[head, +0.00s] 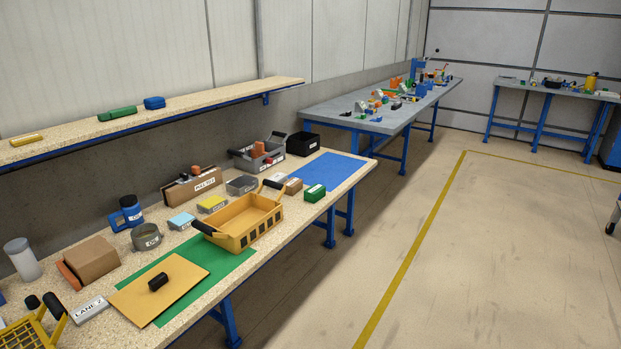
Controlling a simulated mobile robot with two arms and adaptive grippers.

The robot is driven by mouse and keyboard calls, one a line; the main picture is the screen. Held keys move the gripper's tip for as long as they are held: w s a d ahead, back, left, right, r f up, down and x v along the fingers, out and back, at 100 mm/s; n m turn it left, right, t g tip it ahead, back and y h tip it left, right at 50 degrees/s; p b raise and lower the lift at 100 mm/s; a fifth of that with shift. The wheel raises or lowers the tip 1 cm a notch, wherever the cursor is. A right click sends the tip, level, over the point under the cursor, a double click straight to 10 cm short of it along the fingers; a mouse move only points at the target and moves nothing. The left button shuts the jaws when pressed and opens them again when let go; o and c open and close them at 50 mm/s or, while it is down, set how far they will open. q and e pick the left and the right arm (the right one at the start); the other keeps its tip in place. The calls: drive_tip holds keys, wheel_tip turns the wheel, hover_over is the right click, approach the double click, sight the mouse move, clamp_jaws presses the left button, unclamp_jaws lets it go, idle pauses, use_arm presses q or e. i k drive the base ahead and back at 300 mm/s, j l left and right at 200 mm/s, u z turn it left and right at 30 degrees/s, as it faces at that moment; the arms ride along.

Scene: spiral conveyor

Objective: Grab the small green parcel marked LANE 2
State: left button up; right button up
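A small green box (315,193) with a white label sits on the near workbench, close to its front edge and beside the blue mat (330,168). The label is too small to read. Neither of my grippers shows in the head view.
A yellow basket (243,237) with black handles stands left of the green box. A small brown box (293,186) is just beside it. A wall shelf (70,135) runs above the bench. The floor (480,260) to the right is clear.

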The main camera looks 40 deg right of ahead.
sight(316, 192)
drive_tip(key=i+l+z, duration=0.45)
drive_tip(key=l, duration=0.25)
drive_tip(key=i+l+z, duration=0.4)
drive_tip(key=i, duration=0.35)
drive_tip(key=l, duration=0.1)
